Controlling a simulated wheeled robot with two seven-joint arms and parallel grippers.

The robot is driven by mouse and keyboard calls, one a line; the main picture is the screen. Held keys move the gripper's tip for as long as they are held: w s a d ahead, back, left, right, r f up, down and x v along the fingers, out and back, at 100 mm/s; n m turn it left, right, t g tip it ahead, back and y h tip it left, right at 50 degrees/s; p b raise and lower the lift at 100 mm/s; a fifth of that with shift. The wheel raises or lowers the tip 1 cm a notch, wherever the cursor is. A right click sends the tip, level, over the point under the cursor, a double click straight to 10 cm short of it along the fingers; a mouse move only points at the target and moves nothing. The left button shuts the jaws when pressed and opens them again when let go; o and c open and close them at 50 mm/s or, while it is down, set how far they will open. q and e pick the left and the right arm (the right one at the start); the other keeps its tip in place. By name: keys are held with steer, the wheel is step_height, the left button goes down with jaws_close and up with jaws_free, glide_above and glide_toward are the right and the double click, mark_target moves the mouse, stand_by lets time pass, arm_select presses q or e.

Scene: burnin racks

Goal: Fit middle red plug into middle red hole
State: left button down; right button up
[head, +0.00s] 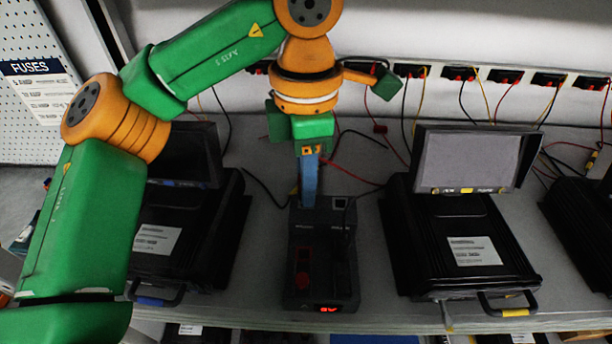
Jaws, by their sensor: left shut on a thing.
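The black power box (318,295) stands on the bench in the middle, with a lit red display at its front. Red parts (302,280) show on its left side, too dark and small to tell holes from plugs. My left gripper (309,203) reaches down over the back left of the box, its blue fingers shut. A red lead passes close to the fingers, so the held thing seems to be a red plug, but the fingers hide it. My right gripper is not in view.
Black units with screens stand left (180,240) and right (465,240) of the box; another is at the right edge. Wall sockets (411,71) with red, black and yellow leads line the back. Loose leads cross the bench behind the box.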

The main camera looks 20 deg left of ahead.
arm_select(q)
steer(key=shift+f+b, duration=0.35)
steer(key=shift+f, duration=0.25)
stand_by(0.3)
steer(key=shift+c, duration=1.2)
jaws_free()
steer(key=shift+r, duration=0.15)
step_height(320, 180, up, 6)
steer(key=p, duration=0.5)
steer(key=shift+f+p, duration=0.25)
steer(key=shift+p, duration=0.15)
steer(key=shift+f, duration=0.1)
